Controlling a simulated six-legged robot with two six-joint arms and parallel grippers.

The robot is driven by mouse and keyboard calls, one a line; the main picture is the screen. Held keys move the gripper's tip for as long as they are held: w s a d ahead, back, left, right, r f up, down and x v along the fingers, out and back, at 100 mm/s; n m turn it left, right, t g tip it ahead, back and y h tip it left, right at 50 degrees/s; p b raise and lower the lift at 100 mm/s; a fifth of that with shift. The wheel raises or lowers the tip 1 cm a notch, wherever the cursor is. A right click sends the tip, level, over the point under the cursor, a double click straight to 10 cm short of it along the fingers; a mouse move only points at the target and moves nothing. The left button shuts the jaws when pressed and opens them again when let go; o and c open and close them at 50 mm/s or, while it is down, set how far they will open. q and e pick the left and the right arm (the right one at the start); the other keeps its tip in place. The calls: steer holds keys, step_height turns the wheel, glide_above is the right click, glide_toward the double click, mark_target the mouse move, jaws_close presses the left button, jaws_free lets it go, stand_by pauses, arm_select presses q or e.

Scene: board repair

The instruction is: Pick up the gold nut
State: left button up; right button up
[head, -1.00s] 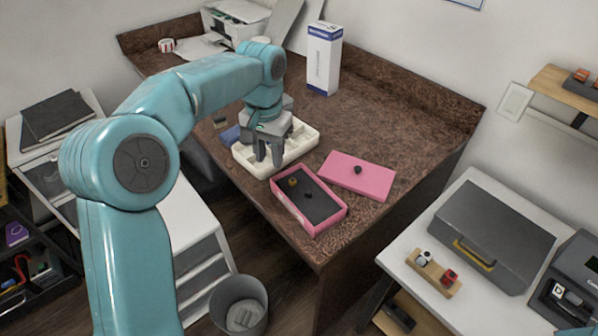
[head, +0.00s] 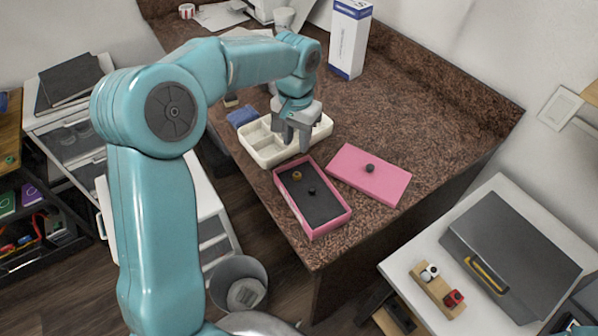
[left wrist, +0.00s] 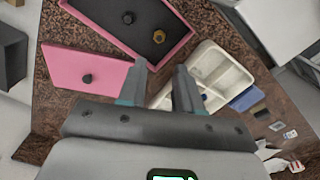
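The gold nut (head: 297,176) lies in the dark-lined pink open box (head: 345,219), near its far left end. It also shows in the left wrist view (left wrist: 159,37), beyond the fingertips. A small dark round piece (head: 311,190) lies in the same box. My left gripper (head: 293,146) is above the right part of the white compartment tray (head: 257,158), pointing down, apart from the nut. Its two fingers (left wrist: 162,72) are spread with nothing between them in the left wrist view. My right gripper is in neither view.
A pink lid (head: 350,180) with a dark knob (head: 370,168) lies right of the box. A tall white-and-blue carton (head: 347,42) stands at the back. A blue item (head: 241,116) lies behind the tray. The brown counter (head: 430,125) is clear at right.

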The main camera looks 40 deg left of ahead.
arm_select(q)
glide_above(298, 174)
steer(key=f, duration=0.5)
steer(key=shift+s+a, duration=0.15)
steer(key=shift+s, duration=0.1)
steer(key=shift+f, duration=0.3)
steer(key=f, duration=0.1)
steer(key=f+p, duration=0.1)
steer(key=f, duration=0.2)
steer(key=shift+w+f+p, duration=0.25)
steer(key=shift+w+p, duration=0.05)
steer(key=shift+p, duration=0.05)
steer(key=shift+f, duration=0.55)
jaws_close()
